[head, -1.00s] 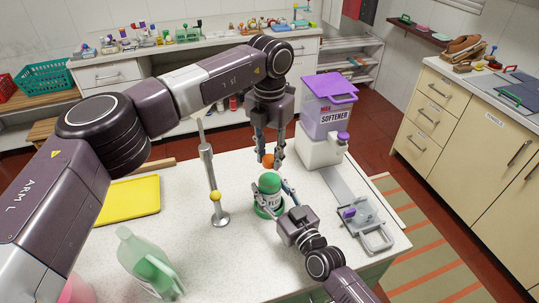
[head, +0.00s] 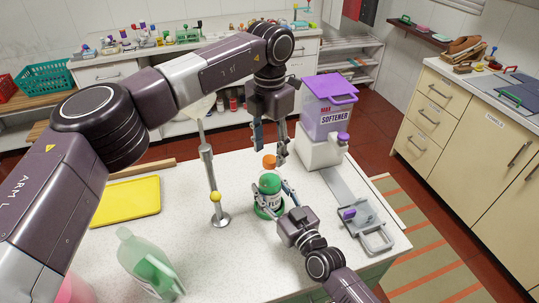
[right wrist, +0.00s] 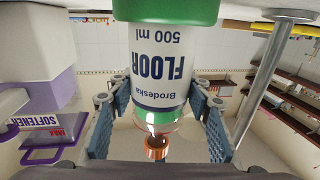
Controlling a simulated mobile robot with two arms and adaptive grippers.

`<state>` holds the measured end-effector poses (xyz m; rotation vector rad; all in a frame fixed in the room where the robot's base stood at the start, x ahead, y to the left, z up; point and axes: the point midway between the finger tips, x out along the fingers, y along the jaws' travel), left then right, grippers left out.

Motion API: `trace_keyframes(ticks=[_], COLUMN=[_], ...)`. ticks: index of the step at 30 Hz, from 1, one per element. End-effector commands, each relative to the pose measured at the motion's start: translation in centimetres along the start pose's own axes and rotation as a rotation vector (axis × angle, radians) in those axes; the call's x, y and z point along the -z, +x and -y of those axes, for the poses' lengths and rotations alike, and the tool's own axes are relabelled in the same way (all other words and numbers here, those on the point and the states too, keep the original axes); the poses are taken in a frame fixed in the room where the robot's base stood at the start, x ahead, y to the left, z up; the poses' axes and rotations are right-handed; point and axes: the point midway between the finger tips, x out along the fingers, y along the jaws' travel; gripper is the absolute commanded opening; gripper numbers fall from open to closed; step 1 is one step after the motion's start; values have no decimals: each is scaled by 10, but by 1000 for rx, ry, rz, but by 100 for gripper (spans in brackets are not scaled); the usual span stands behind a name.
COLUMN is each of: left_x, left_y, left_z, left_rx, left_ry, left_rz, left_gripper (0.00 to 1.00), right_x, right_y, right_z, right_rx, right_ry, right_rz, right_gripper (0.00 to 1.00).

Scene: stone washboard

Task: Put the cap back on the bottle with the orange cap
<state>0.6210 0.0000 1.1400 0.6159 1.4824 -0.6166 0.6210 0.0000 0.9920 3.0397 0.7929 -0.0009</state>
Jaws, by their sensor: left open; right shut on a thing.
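The bottle (head: 268,185) is green with a white label and stands on the pale counter; its label also shows in the right wrist view (right wrist: 158,65), upside down. The orange cap (head: 269,161) sits at the top of the bottle's neck, and it shows at the neck end in the right wrist view (right wrist: 157,148). How tightly it is seated I cannot tell. My left gripper (head: 270,147) is open just above the cap, its fingers pointing down. My right gripper (head: 275,194) is shut on the bottle from the front right, with a blue-padded finger on each side.
A softener container (head: 327,112) on a white stand (head: 318,149) is close behind on the right. A clear green bottle (head: 147,262), yellow tray (head: 124,201) and a metal device (head: 365,224) are also on the counter.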

Motion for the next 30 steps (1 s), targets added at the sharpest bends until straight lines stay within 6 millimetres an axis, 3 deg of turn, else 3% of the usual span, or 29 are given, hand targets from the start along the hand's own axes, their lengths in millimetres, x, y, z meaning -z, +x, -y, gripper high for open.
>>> trace_keyframes(ticks=[6,12,17,25,26,30], left_x=[-1,-1,0,0,0,0], left_y=[-50,-82,-93,-94,-94,-94], left_z=[0,0,0,0,0,0], left_rx=[-2,-1,-1,0,0,0], left_ry=[-1,-1,1,1,1,1], left_rz=[3,0,0,0,0,0], left_gripper=[47,47,47,47,47,47], right_x=[0,0,0,0,0,0], right_y=[0,0,0,0,0,0], right_z=[0,0,0,0,0,0], right_rx=[0,0,0,0,0,0], right_ry=[0,0,0,0,0,0], right_rz=[0,0,0,0,0,0], right_gripper=[0,0,0,0,46,62])
